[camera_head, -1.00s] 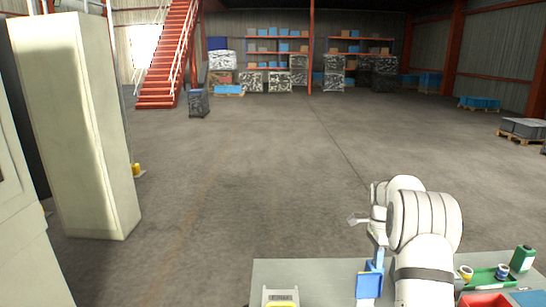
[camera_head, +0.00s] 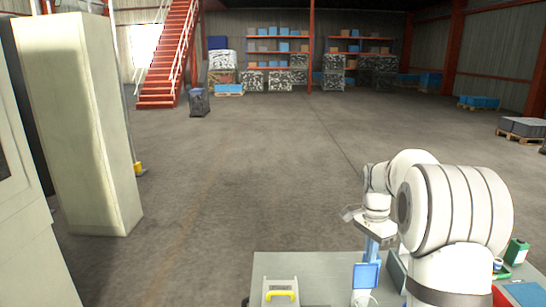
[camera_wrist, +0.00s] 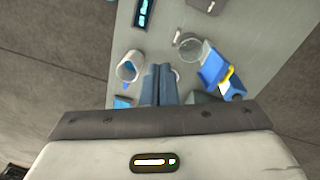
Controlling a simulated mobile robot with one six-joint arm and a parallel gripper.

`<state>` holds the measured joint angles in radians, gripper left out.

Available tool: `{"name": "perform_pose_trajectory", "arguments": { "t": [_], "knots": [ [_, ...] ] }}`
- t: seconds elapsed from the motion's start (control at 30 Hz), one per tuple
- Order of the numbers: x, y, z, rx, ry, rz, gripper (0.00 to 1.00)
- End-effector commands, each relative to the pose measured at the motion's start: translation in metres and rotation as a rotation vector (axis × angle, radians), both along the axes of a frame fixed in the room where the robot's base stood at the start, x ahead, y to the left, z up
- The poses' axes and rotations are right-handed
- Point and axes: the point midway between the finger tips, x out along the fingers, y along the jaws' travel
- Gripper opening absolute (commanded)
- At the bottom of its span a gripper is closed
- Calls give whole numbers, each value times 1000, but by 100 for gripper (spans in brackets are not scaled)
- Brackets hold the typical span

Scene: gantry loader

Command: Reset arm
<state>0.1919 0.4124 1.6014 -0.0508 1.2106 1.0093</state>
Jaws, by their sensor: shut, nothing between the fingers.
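My gripper (camera_wrist: 161,84) is shut and empty, with its two blue-grey fingers side by side in the wrist view. They point toward the grey table (camera_wrist: 255,35), and nothing shows between them. In the head view my arm is at the lower right, with the wrist bent down over the table (camera_head: 325,266). The fingertips are hard to make out there, close to a blue upright piece (camera_head: 366,276). The height of the fingers above the tabletop cannot be told.
The wrist view shows a white cup (camera_wrist: 130,67), a clear round dish (camera_wrist: 189,45) and a blue item with yellow (camera_wrist: 213,74). A yellow-handled case (camera_head: 280,292) and a green bottle (camera_head: 518,251) stand on the table. A tall cabinet (camera_head: 85,130) stands left; open floor lies beyond.

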Motion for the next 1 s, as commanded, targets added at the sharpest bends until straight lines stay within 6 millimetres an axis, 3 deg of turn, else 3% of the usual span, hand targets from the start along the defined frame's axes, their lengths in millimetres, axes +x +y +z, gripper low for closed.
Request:
{"name": "perform_pose_trajectory", "arguments": {
  "t": [0.13, 0.4, 0.7, 0.83, 1.0],
  "knots": [
    [-44, 27, 34, 5, -65, 198, 0],
    [-134, 69, 63, -8, -173, 582, 0],
    [-234, 100, 55, -60, -280, 987, 0],
    [-263, 107, 45, -83, -308, 1110, 0],
    [-279, 110, 37, -98, -325, 1186, 0]
  ]
}}
